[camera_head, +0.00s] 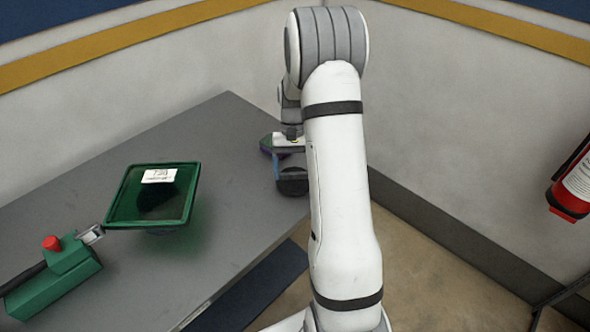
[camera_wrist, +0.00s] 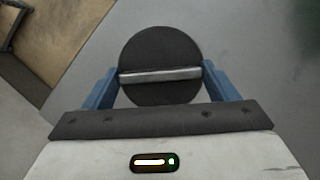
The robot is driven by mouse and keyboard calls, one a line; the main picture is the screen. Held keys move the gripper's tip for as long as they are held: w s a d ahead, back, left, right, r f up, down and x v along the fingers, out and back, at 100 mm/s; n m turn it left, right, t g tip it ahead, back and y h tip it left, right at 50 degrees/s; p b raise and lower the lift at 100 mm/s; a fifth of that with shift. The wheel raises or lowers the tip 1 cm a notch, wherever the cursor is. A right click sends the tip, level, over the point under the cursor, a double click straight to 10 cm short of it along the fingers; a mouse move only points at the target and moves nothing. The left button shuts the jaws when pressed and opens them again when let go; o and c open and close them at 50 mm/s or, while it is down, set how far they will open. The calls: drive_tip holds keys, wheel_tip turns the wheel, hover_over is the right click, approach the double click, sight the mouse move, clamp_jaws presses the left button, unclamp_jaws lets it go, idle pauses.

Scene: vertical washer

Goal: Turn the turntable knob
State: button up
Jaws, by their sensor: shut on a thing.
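The turntable knob (camera_wrist: 160,45) is a round black disc with a raised silver bar across its middle. It fills the upper middle of the wrist view, over the grey table top. In the head view a dark disc (camera_head: 292,183) shows near the table's right corner, just below my gripper (camera_head: 283,148). In the wrist view the two blue fingers of my gripper (camera_wrist: 160,75) stand on either side of the knob and are shut on the silver bar at its ends. My arm hides part of the knob area in the head view.
A green tray (camera_head: 112,217) with a white label stands on the grey table (camera_head: 225,120). A green box (camera_head: 55,290) with a red button lies at its left. A fire extinguisher (camera_head: 575,185) hangs on the right wall. The table is clear between tray and gripper.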

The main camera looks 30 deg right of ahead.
sight(292, 170)
drive_tip(key=shift+n+h, duration=0.3)
drive_tip(key=shift+n, duration=0.3)
drive_tip(key=o, duration=0.9)
drive_tip(key=shift+o, duration=0.2)
drive_tip(key=b+v, duration=0.1)
drive_tip(key=v, duration=0.6)
drive_tip(key=shift+w+r, duration=0.25)
drive_tip(key=shift+r, duration=0.15)
